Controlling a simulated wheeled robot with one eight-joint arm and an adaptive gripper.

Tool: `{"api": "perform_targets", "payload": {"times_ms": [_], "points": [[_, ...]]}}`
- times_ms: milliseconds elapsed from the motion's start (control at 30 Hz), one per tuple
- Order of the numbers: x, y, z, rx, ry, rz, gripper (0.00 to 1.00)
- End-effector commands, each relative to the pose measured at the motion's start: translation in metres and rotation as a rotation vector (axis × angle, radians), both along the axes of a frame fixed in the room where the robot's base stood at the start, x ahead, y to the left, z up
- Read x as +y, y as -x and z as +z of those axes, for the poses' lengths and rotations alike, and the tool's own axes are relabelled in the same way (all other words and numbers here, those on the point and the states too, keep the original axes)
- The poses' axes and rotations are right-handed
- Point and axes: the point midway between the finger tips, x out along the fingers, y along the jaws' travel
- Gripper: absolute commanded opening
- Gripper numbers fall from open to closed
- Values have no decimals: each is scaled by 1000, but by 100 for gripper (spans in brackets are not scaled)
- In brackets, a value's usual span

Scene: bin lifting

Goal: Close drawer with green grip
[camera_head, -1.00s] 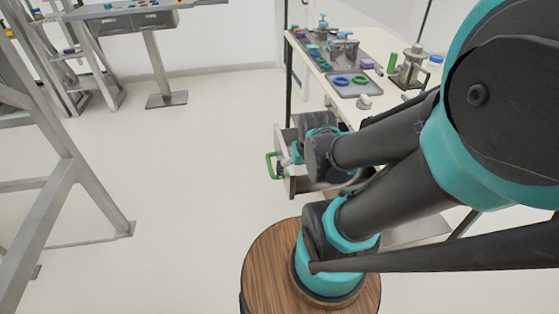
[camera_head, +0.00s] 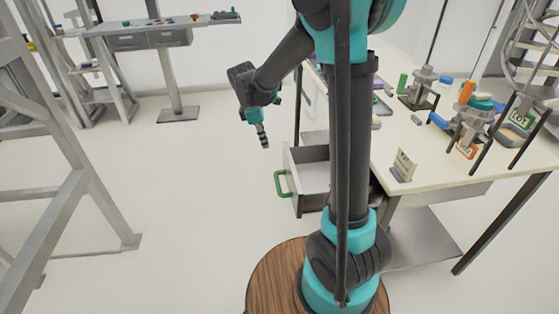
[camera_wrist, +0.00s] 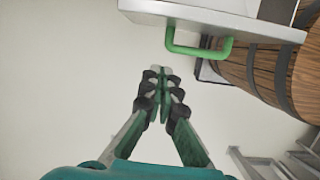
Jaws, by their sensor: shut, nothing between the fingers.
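The drawer (camera_head: 311,171) with the green grip stands pulled out under the bench, its grey box open at the top. Its green grip (camera_head: 281,184) is on the front panel, facing left. In the wrist view the green grip (camera_wrist: 199,46) and the drawer front (camera_wrist: 215,14) show at the top. My gripper (camera_head: 265,144) hangs above and to the left of the drawer, pointing down, apart from the grip. In the wrist view my gripper's fingertips (camera_wrist: 161,73) are together with nothing between them, just below and left of the grip. My arm hides part of the drawer's right side.
The bench top (camera_head: 430,150) bears a small sign (camera_head: 403,166), a press-like device (camera_head: 420,88) and other items. A metal frame (camera_head: 70,195) stands at the left, and another table (camera_head: 165,27) at the back. The floor left of the drawer is clear.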

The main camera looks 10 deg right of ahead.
Motion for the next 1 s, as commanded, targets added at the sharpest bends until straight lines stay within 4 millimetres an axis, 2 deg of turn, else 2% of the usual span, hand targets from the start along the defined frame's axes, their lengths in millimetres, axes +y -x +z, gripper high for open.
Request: {"api": "perform_targets", "payload": {"times_ms": [100, 267, 367, 767, 1000], "points": [[9, -8, -1, 27, 16, 62, 0], [8, -9, -10, 34, 20, 78, 0], [4, -9, -23, 34, 20, 76, 0], [-15, -9, -99, 33, 19, 74, 0], [-46, -8, -98, 32, 19, 73, 0]]}}
